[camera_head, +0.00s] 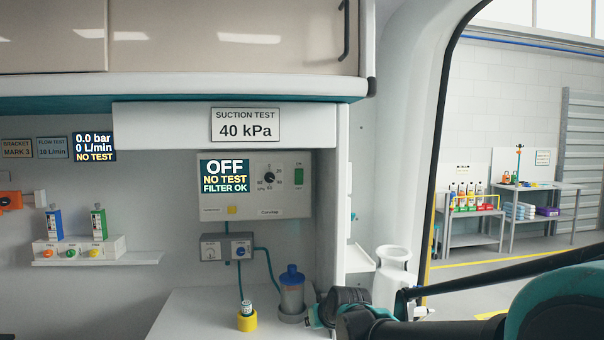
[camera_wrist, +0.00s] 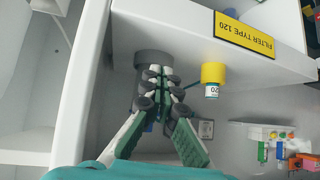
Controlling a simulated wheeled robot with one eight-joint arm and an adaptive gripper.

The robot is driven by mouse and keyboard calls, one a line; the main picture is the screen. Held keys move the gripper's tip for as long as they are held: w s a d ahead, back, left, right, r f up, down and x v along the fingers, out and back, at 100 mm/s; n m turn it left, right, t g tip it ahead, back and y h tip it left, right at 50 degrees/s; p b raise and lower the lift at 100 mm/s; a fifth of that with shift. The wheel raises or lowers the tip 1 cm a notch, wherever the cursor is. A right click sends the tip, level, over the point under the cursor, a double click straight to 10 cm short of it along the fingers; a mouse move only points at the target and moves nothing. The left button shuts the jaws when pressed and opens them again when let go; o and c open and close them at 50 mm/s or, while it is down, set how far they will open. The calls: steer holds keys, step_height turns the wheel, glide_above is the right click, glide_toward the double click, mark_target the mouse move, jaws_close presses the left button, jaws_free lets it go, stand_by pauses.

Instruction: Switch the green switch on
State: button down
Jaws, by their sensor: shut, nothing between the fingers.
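The green switch (camera_head: 299,176) is a small green rocker at the right end of the pale suction unit's front panel (camera_head: 262,198) in the head view. The unit's display (camera_head: 224,176) reads OFF, NO TEST, FILTER OK. My gripper (camera_wrist: 157,72) is shut and empty in the wrist view, its fingers meeting in front of the canister's grey holder. In the head view, the dark end of my arm is low, below and right of the switch, apart from it; the fingertips are hard to make out there. The switch is not seen in the wrist view.
A blue-lidded canister (camera_head: 291,290) stands on the white counter (camera_head: 190,315) below the unit, beside a small filter in a yellow holder (camera_head: 246,321). A grey gauge box (camera_head: 228,247) with teal hoses hangs under the unit. A white side wall (camera_head: 341,200) bounds the niche on the right.

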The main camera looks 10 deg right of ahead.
mark_target(301, 169)
steer(key=w+r+t, duration=0.3)
steer(key=w+r, duration=0.1)
steer(key=r, duration=0.8)
steer(key=w+d+r+m+t+h, duration=0.1)
steer(key=w+r+t, duration=0.2)
steer(key=r, duration=0.9)
steer(key=w+r+t+h, duration=0.1)
steer(key=w+r+t, duration=0.3)
steer(key=r, duration=0.8)
steer(key=shift+w+d+m, duration=0.15)
steer(key=shift+w+m, duration=0.25)
steer(key=shift+w, duration=0.45)
steer(key=w, duration=0.4)
steer(key=w+r, duration=0.1)
steer(key=w, duration=0.4)
steer(key=w+r, duration=0.1)
steer(key=w, duration=0.3)
steer(key=shift+w, duration=0.45)
